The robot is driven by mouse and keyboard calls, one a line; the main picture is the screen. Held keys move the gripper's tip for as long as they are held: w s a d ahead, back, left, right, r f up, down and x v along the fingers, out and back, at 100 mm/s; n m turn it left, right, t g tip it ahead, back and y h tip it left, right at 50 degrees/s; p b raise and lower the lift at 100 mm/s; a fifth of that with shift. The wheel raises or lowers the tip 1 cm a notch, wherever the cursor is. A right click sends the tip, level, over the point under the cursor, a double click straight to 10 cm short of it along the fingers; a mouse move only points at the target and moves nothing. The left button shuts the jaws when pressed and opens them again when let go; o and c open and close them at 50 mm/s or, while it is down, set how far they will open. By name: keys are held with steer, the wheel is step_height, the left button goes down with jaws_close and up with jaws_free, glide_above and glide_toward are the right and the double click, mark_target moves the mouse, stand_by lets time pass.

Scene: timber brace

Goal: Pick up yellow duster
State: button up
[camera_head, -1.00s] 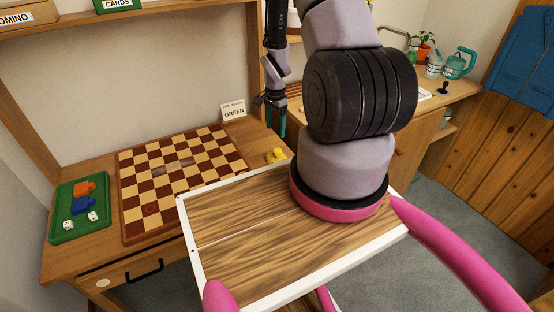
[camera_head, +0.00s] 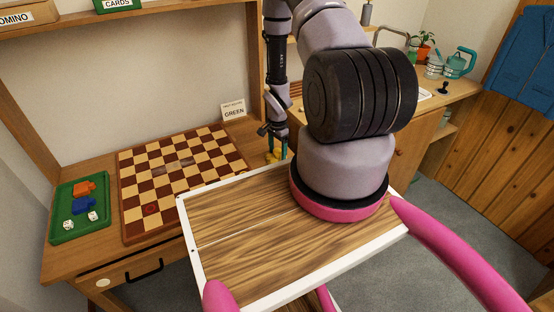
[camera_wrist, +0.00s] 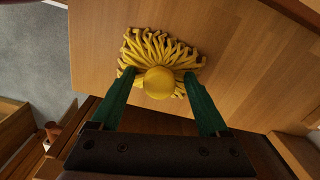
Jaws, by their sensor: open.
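The yellow duster (camera_wrist: 160,60) lies on the wooden desk top in the wrist view, with a fan of yellow strands and a round yellow knob facing the camera. My gripper (camera_wrist: 163,80) is open, and its two green fingers stand on either side of the knob, their tips near the strands. I cannot tell whether they touch it. In the head view the duster (camera_head: 272,156) shows as a small yellow patch at the desk's right end, partly hidden by my gripper (camera_head: 277,148), which is right above it.
A checkered board (camera_head: 180,175) lies on the desk left of the duster, with a green tray (camera_head: 80,225) of small pieces beyond it. A "GREEN" card (camera_head: 233,110) stands behind. The desk edge is close to the duster.

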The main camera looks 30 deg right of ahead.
mark_target(278, 149)
jaws_close()
step_height(278, 149, up, 10)
stand_by(0.7)
